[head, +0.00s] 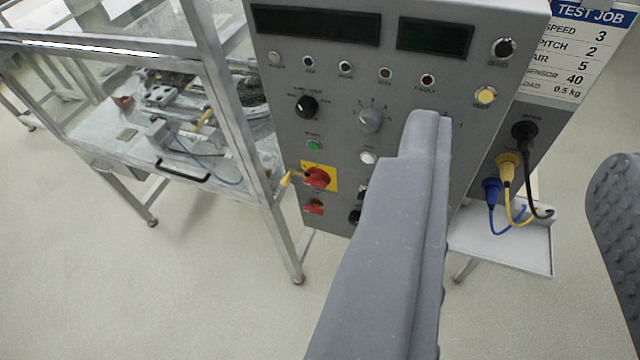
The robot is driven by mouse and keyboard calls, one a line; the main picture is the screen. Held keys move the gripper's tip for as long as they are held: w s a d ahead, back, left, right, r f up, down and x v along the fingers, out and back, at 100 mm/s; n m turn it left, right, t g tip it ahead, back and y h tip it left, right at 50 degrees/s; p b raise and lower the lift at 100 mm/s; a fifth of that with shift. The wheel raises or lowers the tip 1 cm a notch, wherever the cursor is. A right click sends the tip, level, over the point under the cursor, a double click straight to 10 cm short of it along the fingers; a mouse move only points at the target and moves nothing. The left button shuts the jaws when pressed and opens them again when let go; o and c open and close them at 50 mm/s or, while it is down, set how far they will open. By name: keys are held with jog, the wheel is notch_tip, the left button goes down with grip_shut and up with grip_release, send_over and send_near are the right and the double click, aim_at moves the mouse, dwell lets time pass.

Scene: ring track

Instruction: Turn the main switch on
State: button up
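The main switch (318,178) appears to be the red rotary knob on a yellow plate, low on the left of the grey control panel (440,95). Its knob looks roughly horizontal, but its marked position is too small to read. A small yellow piece (286,178) sticks out at its left edge. My gripper (525,143) is open and empty, with its fingers wide apart. The left finger is in front of the panel's right part and hides some of its lower controls. The right finger is at the picture's right edge. The switch is left of both fingers.
Another red knob (314,207) sits below the switch, and a green button (313,145) above it. A metal-framed bench (215,60) stands close on the left. Plugged cables (507,170) and a white tray (505,245) are at right. Floor is clear at lower left.

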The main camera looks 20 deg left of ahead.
jog(key=o, duration=0.6)
jog(key=shift+w+a+f, duration=0.15)
jog(key=shift+a, duration=0.05)
jog(key=shift+o, duration=1)
jog(key=w+a+f+n+y+b, duration=0.1)
jog(key=w+a+f+y+b, duration=0.1)
jog(key=w+a+f, duration=0.5)
jog(key=w+f+b, duration=0.1)
jog(key=w+f, duration=0.1)
jog(key=w, duration=0.1)
jog(key=shift+w+a+f+y, duration=0.15)
jog(key=shift+a+f+y, duration=0.05)
jog(key=shift+f+y, duration=0.2)
jog(key=w+a+f+t+b, duration=0.15)
jog(key=w+a+f, duration=0.3)
jog(key=f, duration=0.45)
jog(key=w+a+f+m+b, duration=0.1)
jog(key=w+a+f+b, duration=0.3)
jog(key=f, duration=0.5)
jog(key=w+a+f+b, duration=0.1)
jog(key=w+a+f, duration=0.3)
jog(key=f, duration=0.6)
jog(key=t+h+b, duration=0.1)
jog(key=h+b, duration=0.2)
jog(key=b, duration=0.2)
send_near(314, 186)
jog(key=w, duration=0.7)
jog(key=shift+w, duration=0.7)
